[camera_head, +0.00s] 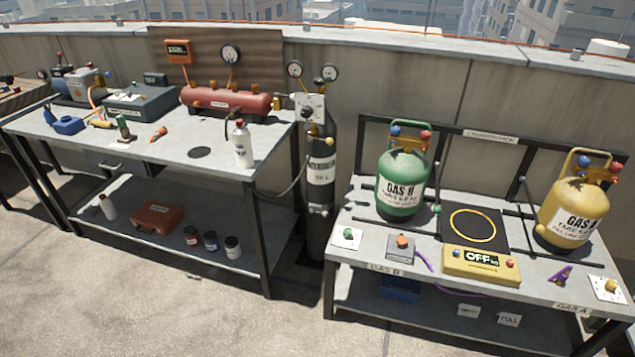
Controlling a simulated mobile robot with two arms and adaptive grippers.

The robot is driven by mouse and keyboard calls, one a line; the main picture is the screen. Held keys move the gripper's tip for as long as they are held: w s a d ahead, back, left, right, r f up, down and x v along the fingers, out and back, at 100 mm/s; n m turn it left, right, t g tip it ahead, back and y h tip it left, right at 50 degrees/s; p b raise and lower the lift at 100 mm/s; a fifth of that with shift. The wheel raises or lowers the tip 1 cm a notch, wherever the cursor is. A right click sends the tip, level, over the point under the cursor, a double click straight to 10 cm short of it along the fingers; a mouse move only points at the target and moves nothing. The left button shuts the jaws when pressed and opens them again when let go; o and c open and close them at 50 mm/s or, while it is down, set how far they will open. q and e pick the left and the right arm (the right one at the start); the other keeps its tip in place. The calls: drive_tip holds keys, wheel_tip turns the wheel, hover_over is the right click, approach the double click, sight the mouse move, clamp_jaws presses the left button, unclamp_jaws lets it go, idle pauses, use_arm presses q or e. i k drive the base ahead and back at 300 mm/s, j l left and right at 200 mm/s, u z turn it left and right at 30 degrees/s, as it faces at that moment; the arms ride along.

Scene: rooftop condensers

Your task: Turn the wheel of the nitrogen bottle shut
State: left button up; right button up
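The nitrogen bottle (319,195) is a tall dark grey cylinder with a white label. It stands upright on the floor in the gap between the two benches. A pale regulator block (309,108) with small yellow knobs sits at its top, below two round gauges (295,69). A small yellow knob (329,141) shows lower on the bottle's front. I cannot tell which part is the wheel, nor how far it is turned. A hose runs from the bottle's side toward the left bench. Neither of my grippers is in view.
The left bench (180,150) holds a red tank (226,101), a white spray bottle (243,144) and tools. Open floor (130,305) lies in front.

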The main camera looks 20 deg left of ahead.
sight(319, 81)
drive_tip(key=j+z, duration=0.1)
drive_tip(key=z, duration=0.45)
drive_tip(key=j+z, duration=0.25)
drive_tip(key=j, duration=0.15)
drive_tip(key=k+j+z, duration=0.2)
drive_tip(key=j, duration=0.2)
drive_tip(key=j+z, duration=0.25)
drive_tip(key=j, duration=0.2)
drive_tip(key=k+j+z, duration=0.25)
drive_tip(key=i+j, duration=0.1)
